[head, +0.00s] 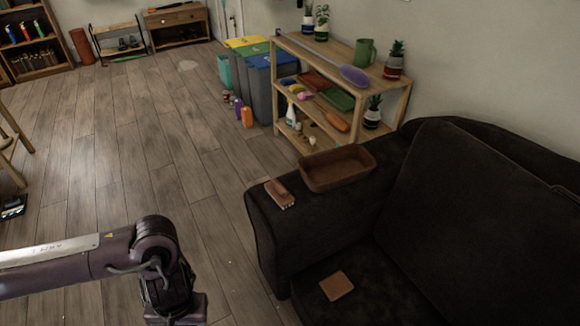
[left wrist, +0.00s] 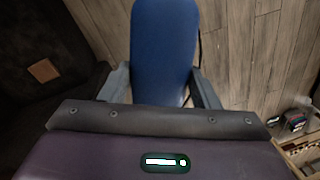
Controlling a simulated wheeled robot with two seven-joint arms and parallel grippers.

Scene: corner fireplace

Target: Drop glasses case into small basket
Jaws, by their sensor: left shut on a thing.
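A long blue case with a rounded end, which looks like the glasses case (left wrist: 165,45), is between the fingers of my left gripper (left wrist: 160,88) in the left wrist view. The gripper is shut on it, and the case extends out past the fingertips. In the head view my left arm comes in at the lower left; its fingers and the case are below the frame. A small brown basket (head: 338,184) stands on the arm of the dark sofa, right of and beyond my left arm. It looks empty. My right gripper is not in view.
A brown item (head: 280,193) lies on the sofa arm beside the basket. A flat brown square (head: 337,286) lies on the sofa seat (head: 385,295); it also shows in the left wrist view (left wrist: 43,70). A wooden shelf (head: 335,55) stands behind. The wooden floor at left is mostly clear.

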